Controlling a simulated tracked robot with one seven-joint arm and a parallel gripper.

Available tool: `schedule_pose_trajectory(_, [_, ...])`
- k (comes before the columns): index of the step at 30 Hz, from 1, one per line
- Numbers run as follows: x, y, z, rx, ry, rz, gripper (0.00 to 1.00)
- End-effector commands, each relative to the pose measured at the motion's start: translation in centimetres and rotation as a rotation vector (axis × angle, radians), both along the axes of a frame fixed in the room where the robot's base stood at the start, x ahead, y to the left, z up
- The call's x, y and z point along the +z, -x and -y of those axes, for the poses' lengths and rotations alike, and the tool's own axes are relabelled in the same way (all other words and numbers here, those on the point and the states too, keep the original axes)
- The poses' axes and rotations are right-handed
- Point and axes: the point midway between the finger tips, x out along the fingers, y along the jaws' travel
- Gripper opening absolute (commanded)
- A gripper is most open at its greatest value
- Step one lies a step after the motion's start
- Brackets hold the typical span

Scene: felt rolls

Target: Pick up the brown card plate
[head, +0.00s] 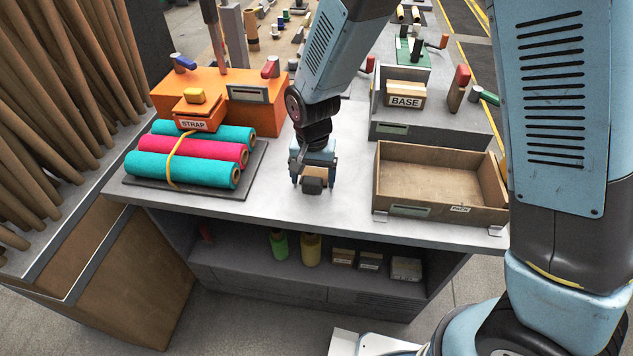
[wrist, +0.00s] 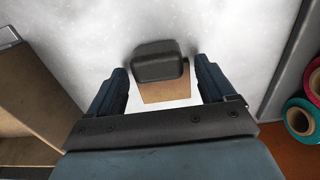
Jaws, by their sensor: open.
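My gripper (head: 314,184) is over the grey bench top, between the felt rolls and the wooden tray. In the wrist view my gripper (wrist: 160,72) is open, one finger on each side of a brown card plate (wrist: 166,92). A dark rounded block (wrist: 157,62) lies across the plate's far part and hides it. Bare gaps show between the fingers and the plate. In the head view the gripper largely hides the plate, and the dark block (head: 313,187) shows between the fingers. I cannot tell the exact height of the fingertips.
Teal and pink felt rolls (head: 185,169) lie on a dark mat to the left, before an orange box (head: 244,113) and a STRAP bin (head: 193,125). The open wooden tray (head: 440,209) is at right, a BASE box (head: 405,101) behind it. Bench surface around the gripper is clear.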

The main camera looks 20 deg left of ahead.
Motion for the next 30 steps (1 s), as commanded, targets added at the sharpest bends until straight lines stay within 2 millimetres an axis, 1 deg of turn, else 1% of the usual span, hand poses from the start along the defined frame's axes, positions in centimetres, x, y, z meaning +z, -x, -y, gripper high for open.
schedule_pose_trajectory(2, [0.01, -0.01, 0.01, 0.0, 0.0, 0.0, 0.81])
schedule_pose_trajectory(23, [0.03, -0.04, 0.04, -0.001, 0.0, 0.0, 0.14])
schedule_pose_trajectory(30, [0.12, -0.05, 0.02, -0.001, 0.0, 0.0, 0.14])
